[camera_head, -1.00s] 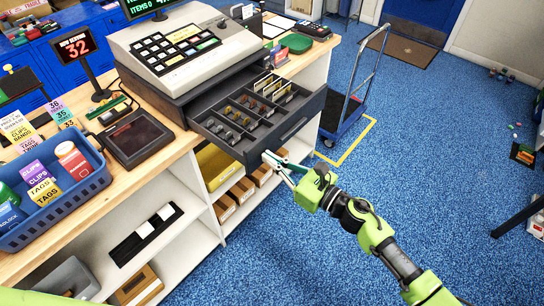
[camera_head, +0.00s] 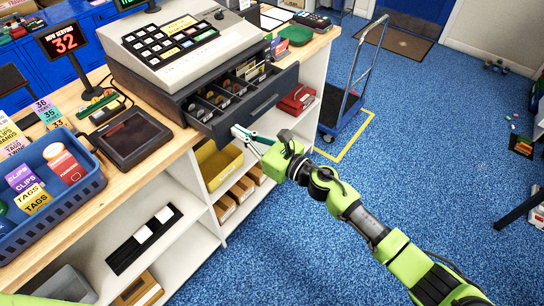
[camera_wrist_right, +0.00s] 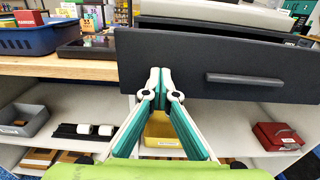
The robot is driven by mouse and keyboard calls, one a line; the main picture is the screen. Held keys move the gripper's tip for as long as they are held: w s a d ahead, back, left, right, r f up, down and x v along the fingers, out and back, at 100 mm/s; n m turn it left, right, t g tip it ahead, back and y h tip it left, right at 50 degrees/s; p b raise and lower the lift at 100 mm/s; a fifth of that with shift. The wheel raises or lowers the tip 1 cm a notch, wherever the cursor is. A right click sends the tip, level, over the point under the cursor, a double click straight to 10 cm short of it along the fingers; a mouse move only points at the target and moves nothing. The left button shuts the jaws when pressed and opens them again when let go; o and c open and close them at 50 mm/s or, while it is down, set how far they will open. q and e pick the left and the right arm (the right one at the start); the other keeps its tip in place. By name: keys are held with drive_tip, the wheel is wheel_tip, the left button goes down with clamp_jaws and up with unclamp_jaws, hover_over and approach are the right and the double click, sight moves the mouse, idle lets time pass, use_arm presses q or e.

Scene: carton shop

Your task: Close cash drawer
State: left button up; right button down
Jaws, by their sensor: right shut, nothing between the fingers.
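The cash drawer (camera_head: 262,103) under the cash register (camera_head: 182,42) is partly open, with coins in its compartments. Its dark front panel (camera_wrist_right: 215,62) fills the upper middle of the right wrist view, with a grey bar handle (camera_wrist_right: 258,80) right of centre. My right gripper (camera_head: 238,132) is shut and empty, its fingertips at the left part of the drawer front. In the right wrist view the tips (camera_wrist_right: 160,72) overlap the lower part of the panel; they look touching or very near. My left gripper is not in view.
A blue basket (camera_head: 88,190) and a dark tablet-like pad (camera_head: 131,137) stand on the wooden counter. Shelves below hold a yellow bin (camera_head: 222,170) and a red box (camera_head: 298,98). A hand cart (camera_head: 345,115) stands behind on open blue floor.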

sight(202, 110)
drive_tip(key=b+x, duration=0.5)
drive_tip(key=x, duration=0.7)
drive_tip(key=shift+f, duration=0.1)
drive_tip(key=shift+w+a, duration=0.35)
drive_tip(key=shift+a, duration=0.2)
drive_tip(key=shift+r, duration=0.35)
